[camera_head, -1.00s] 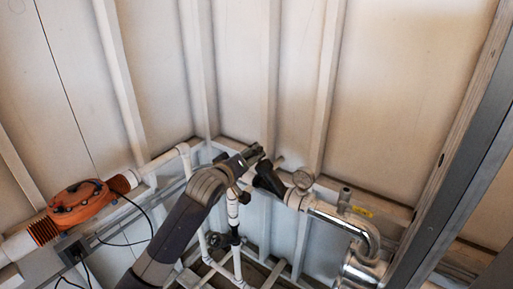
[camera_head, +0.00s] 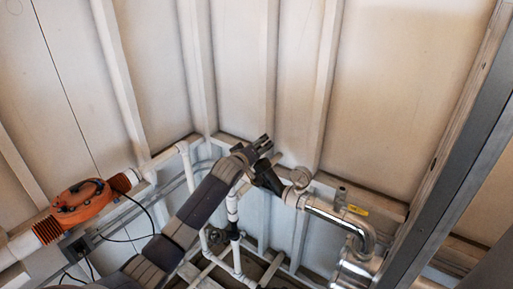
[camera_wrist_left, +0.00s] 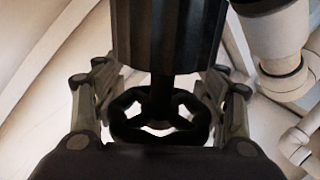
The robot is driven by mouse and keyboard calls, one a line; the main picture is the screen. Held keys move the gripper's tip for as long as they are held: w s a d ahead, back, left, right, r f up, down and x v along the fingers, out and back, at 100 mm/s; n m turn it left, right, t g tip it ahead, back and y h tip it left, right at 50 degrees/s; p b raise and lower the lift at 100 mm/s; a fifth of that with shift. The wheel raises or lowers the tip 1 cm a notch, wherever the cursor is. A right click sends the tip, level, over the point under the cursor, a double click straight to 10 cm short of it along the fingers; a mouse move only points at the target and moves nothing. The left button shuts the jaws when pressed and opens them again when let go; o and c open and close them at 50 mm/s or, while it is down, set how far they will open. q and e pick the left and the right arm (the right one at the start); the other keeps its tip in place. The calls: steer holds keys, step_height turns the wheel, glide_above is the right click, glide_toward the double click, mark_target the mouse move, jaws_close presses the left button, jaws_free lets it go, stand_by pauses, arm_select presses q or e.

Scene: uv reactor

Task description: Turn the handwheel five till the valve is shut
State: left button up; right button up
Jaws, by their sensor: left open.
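A black handwheel (camera_wrist_left: 160,128) with open gaps between its spokes shows in the left wrist view, on a stem below a ribbed black valve body (camera_wrist_left: 170,35). My left gripper (camera_wrist_left: 160,112) is open, with one finger on each side of the wheel. I cannot tell whether the fingers touch its rim. In the head view my left gripper (camera_head: 264,146) is up by the black valve part (camera_head: 268,178) on the white pipe. The handwheel there is hidden or too small to make out. No number shows on it. My right gripper is not in view.
An orange device (camera_head: 80,203) with cables sits on the white pipe at left. A smaller dark valve (camera_head: 220,236) is below. A grey beam (camera_head: 450,180) crosses the right side.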

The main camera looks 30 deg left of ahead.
arm_select(q)
steer(key=shift+c, duration=0.6)
steer(key=c, duration=0.8)
steer(key=shift+c, duration=0.2)
